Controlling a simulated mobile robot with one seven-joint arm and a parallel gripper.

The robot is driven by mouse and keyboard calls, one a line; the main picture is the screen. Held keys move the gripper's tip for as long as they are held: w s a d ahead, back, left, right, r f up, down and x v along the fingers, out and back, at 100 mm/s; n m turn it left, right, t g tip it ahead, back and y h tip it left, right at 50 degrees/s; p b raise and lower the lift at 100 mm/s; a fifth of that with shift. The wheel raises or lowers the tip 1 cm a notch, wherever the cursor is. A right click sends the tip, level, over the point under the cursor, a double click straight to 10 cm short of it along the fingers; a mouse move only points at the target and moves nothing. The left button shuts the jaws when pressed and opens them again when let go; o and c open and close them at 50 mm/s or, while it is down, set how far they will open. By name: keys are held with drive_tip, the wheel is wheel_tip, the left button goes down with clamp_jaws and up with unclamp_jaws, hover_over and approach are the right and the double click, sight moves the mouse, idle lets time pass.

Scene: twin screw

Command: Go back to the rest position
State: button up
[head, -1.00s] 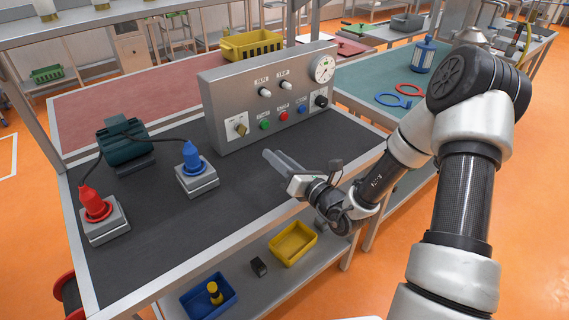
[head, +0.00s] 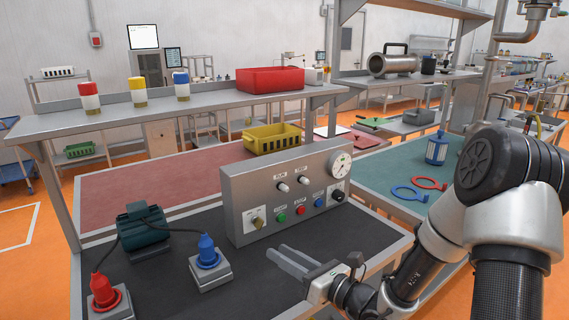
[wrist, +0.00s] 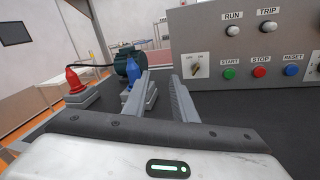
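My gripper (head: 287,260) is over the right part of the dark bench mat (head: 190,278), in front of the grey control panel (head: 233,203). In the wrist view my gripper (wrist: 163,78) shows two fingers with a clear gap and nothing between them, so it is open and empty. The panel has a dial, lamps, a switch and green, red and blue buttons. The blue plug (head: 207,251) stands upright in its grey base left of the gripper. The red plug (head: 104,291) is in another base at the front left. A dark green motor (head: 143,229) sits behind them.
A yellow crate (head: 272,138) stands behind the panel. A red bin (head: 270,79) and several capped cylinders stand on the upper shelf (head: 205,104). On the green table at right are a blue lantern-like canister (head: 436,149), a red ring (head: 430,184) and a blue ring (head: 409,194).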

drive_tip(key=s+a+r+n+g+h+p, duration=0.2)
drive_tip(key=s+r+n+g, duration=0.4)
drive_tip(key=s+n, duration=0.35)
drive_tip(key=s+a+r+n+g+h+p, duration=0.1)
drive_tip(key=s+a+r+n+g+p, duration=0.1)
drive_tip(key=s+r+n+g, duration=0.55)
drive_tip(key=s+d+r+n+t+h+p, duration=0.1)
drive_tip(key=s+d+r+n+t+h, duration=0.2)
drive_tip(key=d, duration=0.5)
drive_tip(key=s+d+r+n+t+h+p, duration=0.2)
drive_tip(key=s+d+r+n+t+h, duration=0.2)
drive_tip(key=d+n+h, duration=0.3)
drive_tip(key=d+n, duration=0.2)
drive_tip(key=n, duration=0.1)
drive_tip(key=shift+r, duration=0.35)
